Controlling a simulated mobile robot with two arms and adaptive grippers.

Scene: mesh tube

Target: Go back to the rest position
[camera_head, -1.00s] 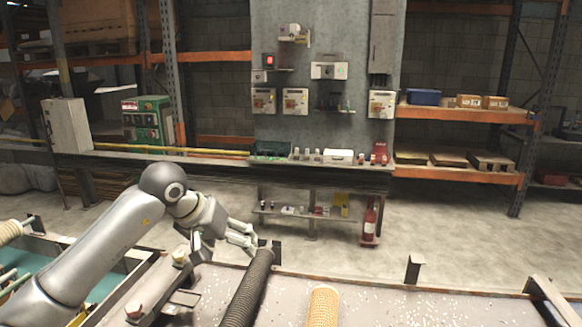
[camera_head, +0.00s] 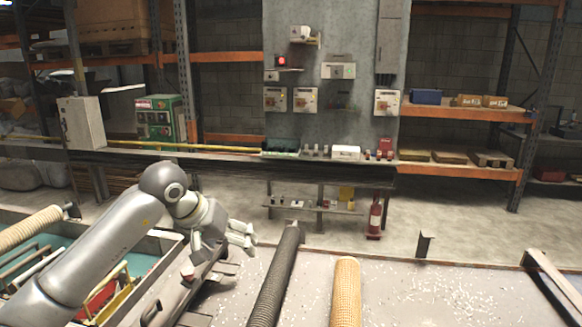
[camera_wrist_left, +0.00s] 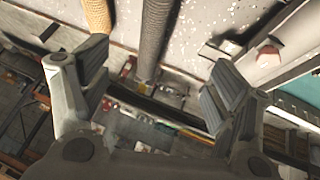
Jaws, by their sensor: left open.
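My left gripper (camera_head: 243,234) is open and empty. Its arm comes in from the left, and its fingers are held over the left side of the light table, left of a dark ribbed tube. In the left wrist view the two spread fingers of the gripper (camera_wrist_left: 150,88) show with nothing between them. The dark mesh tube (camera_head: 274,280) and an orange mesh tube (camera_head: 346,293) lie on the table (camera_head: 430,295); both also show at the top of the left wrist view, the dark one (camera_wrist_left: 153,40) and the orange one (camera_wrist_left: 98,15). My right gripper is not in view.
A beige ribbed tube (camera_head: 30,228) lies at the left over a teal-lined bin (camera_head: 140,262). A metal post (camera_head: 424,244) stands at the table's far edge. A fire extinguisher (camera_head: 375,218) is beyond it. The right part of the table is mostly clear, with white specks.

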